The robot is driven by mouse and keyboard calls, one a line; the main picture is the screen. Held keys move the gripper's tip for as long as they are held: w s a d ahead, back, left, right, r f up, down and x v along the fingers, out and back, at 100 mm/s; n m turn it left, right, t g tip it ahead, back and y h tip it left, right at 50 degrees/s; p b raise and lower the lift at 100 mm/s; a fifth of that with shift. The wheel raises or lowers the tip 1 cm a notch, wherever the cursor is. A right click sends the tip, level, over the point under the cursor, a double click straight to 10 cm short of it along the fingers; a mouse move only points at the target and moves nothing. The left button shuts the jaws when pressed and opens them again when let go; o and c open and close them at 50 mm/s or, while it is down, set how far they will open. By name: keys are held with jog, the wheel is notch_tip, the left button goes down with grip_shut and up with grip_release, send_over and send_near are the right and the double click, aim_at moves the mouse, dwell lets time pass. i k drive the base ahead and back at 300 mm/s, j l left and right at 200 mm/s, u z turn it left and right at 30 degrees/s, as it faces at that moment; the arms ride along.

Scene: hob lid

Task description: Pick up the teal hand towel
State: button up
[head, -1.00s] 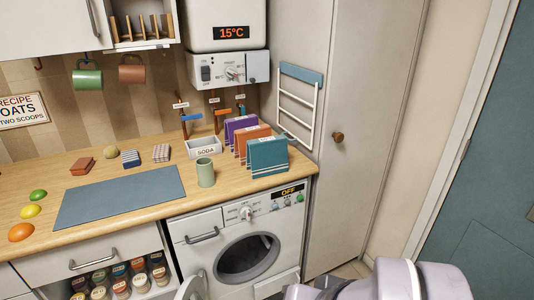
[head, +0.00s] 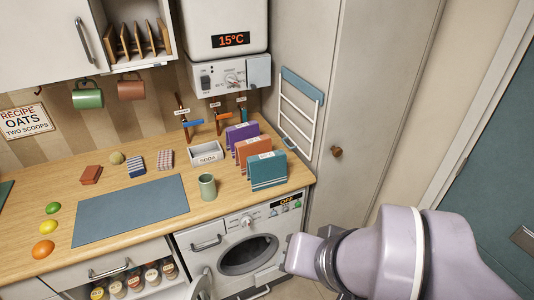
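A teal panel with white stripes near its lower edge (head: 267,171) stands upright at the right end of the wooden counter, in front of an orange one and a purple one. It looks like the teal hand towel, though I cannot tell for sure whether it is cloth. A blue-teal strip (head: 302,84) also lies across the top of the white wall rack. My lilac arm shows at the lower right, below and right of the counter.
The orange panel (head: 253,152) and purple panel (head: 240,137) are close behind. Below is the washing machine (head: 245,245); the tall cupboard (head: 365,120) is to the right.

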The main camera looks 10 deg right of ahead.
aim_at(265, 171)
jog(key=i+j+z, duration=1.25)
jog(key=j, duration=0.15)
